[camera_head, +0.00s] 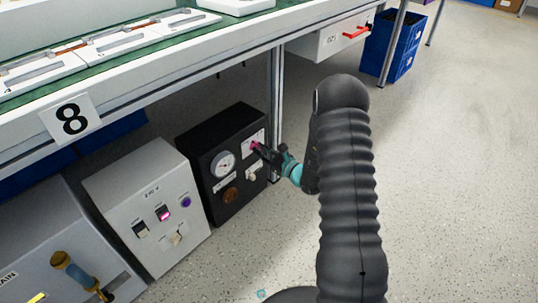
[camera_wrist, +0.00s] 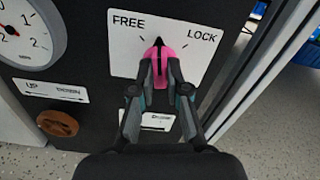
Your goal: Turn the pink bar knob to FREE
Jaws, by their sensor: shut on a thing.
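The pink bar knob (camera_wrist: 158,52) sits on a white label plate (camera_wrist: 120,58) on the front of a black box (camera_head: 207,160). The plate reads FREE at left and LOCK at right, each with a tick mark. The knob's black pointer lies between the two marks, seemingly a little nearer FREE. My gripper (camera_wrist: 160,80) is shut on the knob, one finger on each side. The fingers hide the knob's lower part. In the head view the knob (camera_head: 255,145) is small and partly covered by my gripper.
The black box also has a round gauge (camera_head: 223,164), a brown knob (camera_wrist: 58,123) below an UP/DOWN label, and a small switch behind my fingers. A white box (camera_head: 150,205) stands to the left. A table leg (camera_head: 276,95) rises close to the black box. Floor is clear at right.

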